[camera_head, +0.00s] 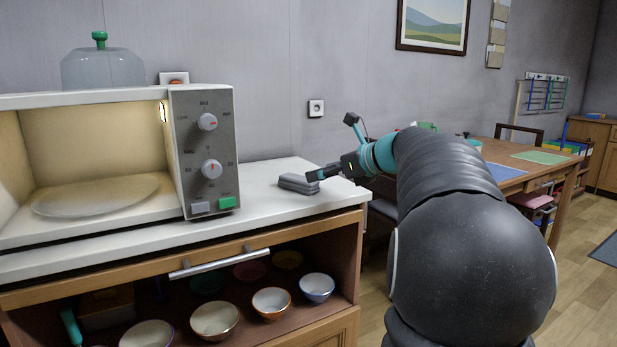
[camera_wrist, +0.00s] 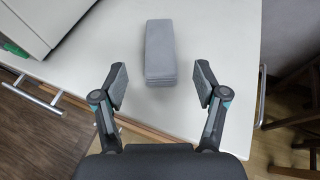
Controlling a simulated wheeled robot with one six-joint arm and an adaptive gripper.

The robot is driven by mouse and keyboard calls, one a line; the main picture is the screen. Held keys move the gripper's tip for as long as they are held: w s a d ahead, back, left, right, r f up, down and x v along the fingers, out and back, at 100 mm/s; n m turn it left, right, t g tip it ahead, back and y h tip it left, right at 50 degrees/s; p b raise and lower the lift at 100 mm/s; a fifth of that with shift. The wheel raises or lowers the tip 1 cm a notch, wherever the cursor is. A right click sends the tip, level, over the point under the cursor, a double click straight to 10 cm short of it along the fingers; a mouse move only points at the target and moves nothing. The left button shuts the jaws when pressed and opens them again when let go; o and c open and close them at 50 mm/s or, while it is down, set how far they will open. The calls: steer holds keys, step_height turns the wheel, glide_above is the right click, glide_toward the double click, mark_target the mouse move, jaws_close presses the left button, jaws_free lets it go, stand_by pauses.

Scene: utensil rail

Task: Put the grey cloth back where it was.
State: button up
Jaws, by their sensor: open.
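The grey cloth (camera_head: 298,184) is a folded block lying on the white counter, to the right of the microwave. In the wrist view the cloth (camera_wrist: 160,50) lies lengthwise ahead of my fingers, its near end roughly level with the fingertips and centred between them. My gripper (camera_wrist: 161,84) is open, with one finger on each side and a gap to the cloth on both sides. In the head view my gripper (camera_head: 318,176) reaches in from the right, just beside the cloth. Part of the fingers is hard to make out there.
The microwave (camera_head: 203,150) stands open at left with a plate inside. The white counter (camera_head: 265,215) is clear around the cloth, and its right edge is close by. Bowls (camera_head: 272,302) sit on the shelf below. A wooden table (camera_head: 515,172) stands at the right.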

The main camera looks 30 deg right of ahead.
steer(key=shift+v, duration=2)
steer(key=shift+a, duration=0.1)
steer(key=s+a+f+n+g, duration=0.1)
steer(key=a+n, duration=0.1)
steer(key=a, duration=0.2)
steer(key=s+a+f+n+g, duration=0.1)
steer(key=s+a+f+n, duration=0.1)
steer(key=a+n, duration=0.1)
steer(key=s+a+f+n+g, duration=0.1)
steer(key=s+a+f+n, duration=0.1)
steer(key=a, duration=0.3)
steer(key=shift+a+f+n, duration=0.15)
steer(key=shift+f+n, duration=0.05)
steer(key=shift+n, duration=0.1)
steer(key=s+a+f+n+g+h, duration=0.1)
steer(key=s+a+f+n+h, duration=0.1)
steer(key=s+a+f+n, duration=0.3)
steer(key=s+a+f+n+g+h, duration=0.2)
steer(key=s+a+f+n, duration=0.4)
steer(key=s+f+n, duration=0.6)
steer(key=shift+s+a+f+n+g+h, duration=0.25)
steer(key=shift+s+n+h, duration=0.45)
steer(key=shift+s+n, duration=2.35)
steer(key=shift+w+n, duration=0.25)
steer(key=shift+w, duration=0.05)
